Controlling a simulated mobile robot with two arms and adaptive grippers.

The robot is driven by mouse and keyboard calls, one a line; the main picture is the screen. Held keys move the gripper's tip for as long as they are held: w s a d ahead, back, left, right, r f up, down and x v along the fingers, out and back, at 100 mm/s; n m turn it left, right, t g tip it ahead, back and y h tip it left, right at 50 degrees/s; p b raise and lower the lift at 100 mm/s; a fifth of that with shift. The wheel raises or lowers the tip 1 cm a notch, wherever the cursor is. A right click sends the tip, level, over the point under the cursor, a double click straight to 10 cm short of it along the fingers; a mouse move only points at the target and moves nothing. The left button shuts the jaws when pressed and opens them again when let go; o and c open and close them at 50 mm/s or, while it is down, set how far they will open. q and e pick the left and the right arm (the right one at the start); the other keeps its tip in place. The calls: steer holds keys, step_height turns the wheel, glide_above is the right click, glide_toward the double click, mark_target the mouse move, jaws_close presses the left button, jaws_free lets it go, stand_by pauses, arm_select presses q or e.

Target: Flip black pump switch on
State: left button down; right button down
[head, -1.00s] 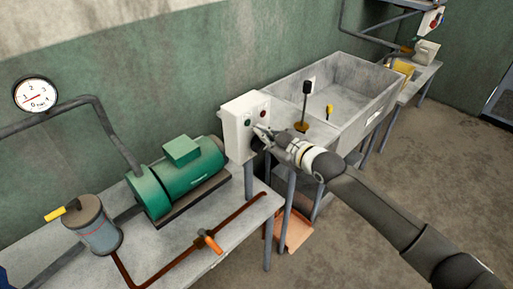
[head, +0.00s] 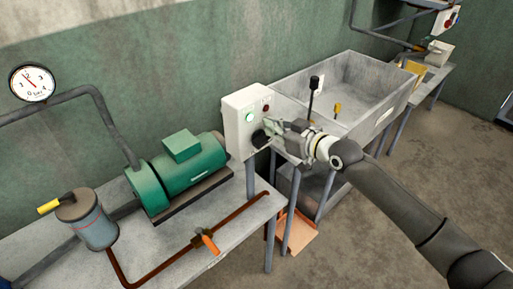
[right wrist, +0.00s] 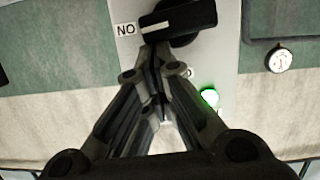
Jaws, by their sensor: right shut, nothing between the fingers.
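The black pump switch (head: 261,138) is a rotary knob on the front of a white control box (head: 240,118). In the right wrist view the knob (right wrist: 178,20) is turned so that its white mark points at an upside-down ON label (right wrist: 126,29). A green lamp (head: 249,117) on the box glows; it also shows lit in the right wrist view (right wrist: 209,97). My right gripper (head: 272,128) is shut and empty, its fingertips right beside the knob. I cannot tell whether they touch it. My left gripper is not in view.
A green pump motor (head: 180,168) and a pressure gauge (head: 32,83) are on the left. A red lamp (head: 266,107) on the box is dark. A grey sink (head: 350,85) stands behind my right arm. An orange-handled valve (head: 208,242) sits on the front pipe.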

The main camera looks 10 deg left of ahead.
steer(key=shift+w, duration=0.1)
stand_by(0.6)
step_height(320, 180, up, 4)
steer(key=p, duration=0.3)
steer(key=shift+a+r+p, duration=0.15)
steer(key=shift+r+p, duration=0.1)
steer(key=shift+p, duration=0.05)
steer(key=shift+s+d+f+b, duration=0.3)
steer(key=shift+s+d+b, duration=0.2)
steer(key=shift+s+b, duration=0.1)
steer(key=b+v, duration=0.2)
steer(key=v, duration=0.7)
steer(key=shift+a+r, duration=0.15)
